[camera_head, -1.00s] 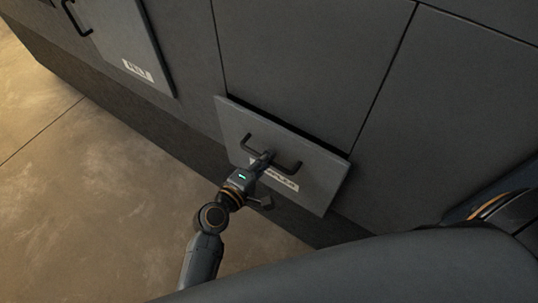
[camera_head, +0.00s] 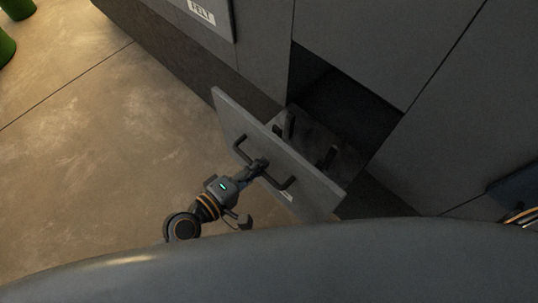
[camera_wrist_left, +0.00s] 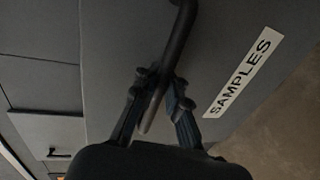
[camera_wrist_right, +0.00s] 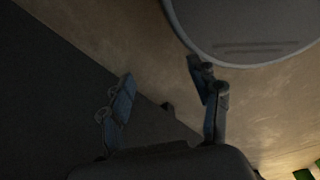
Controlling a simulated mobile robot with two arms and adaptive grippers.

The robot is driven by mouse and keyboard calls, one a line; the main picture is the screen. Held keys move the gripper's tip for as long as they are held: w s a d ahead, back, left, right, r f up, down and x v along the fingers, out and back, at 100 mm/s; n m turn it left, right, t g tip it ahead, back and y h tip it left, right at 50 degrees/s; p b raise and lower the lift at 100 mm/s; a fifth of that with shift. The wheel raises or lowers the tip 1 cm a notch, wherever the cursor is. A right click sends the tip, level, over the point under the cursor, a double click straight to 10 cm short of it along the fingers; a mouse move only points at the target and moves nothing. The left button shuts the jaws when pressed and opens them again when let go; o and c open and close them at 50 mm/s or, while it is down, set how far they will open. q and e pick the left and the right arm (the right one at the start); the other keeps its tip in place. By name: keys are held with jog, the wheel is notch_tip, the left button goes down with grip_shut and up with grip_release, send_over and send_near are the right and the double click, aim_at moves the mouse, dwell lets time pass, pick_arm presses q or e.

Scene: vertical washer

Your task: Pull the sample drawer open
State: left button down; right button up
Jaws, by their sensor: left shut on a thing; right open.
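The sample drawer (camera_head: 240,125) stands out from the grey cabinet in the head view, with a dark gap behind its front. Dark upright pieces show inside it. Its dark bar handle (camera_head: 282,183) is on the front. My left gripper (camera_head: 259,166) is shut on this handle. In the left wrist view the fingers (camera_wrist_left: 157,105) close around the handle bar (camera_wrist_left: 178,40), beside the white SAMPLES label (camera_wrist_left: 237,78). My right gripper (camera_wrist_right: 160,95) is open and empty in the right wrist view, away from the drawer.
A panel labelled FELT (camera_head: 201,12) is at the top of the head view. Green round objects (camera_head: 17,8) stand at the top left. The brown floor (camera_head: 90,150) in front of the cabinet is clear. My own body fills the bottom.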

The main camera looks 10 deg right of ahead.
pick_arm(q)
jog(key=shift+s+a+r, duration=0.1)
jog(key=shift+s+a, duration=0.05)
jog(key=shift+a, duration=0.05)
jog(key=c, duration=1.5)
grip_release()
jog(key=shift+o, duration=0.6)
jog(key=shift+s+a, duration=0.1)
jog(key=shift+a, duration=0.05)
jog(key=v, duration=1.1)
jog(key=shift+s+a, duration=0.2)
jog(key=shift+a, duration=0.05)
pick_arm(e)
jog(key=shift+s+a, duration=0.65)
jog(key=shift+a, duration=0.3)
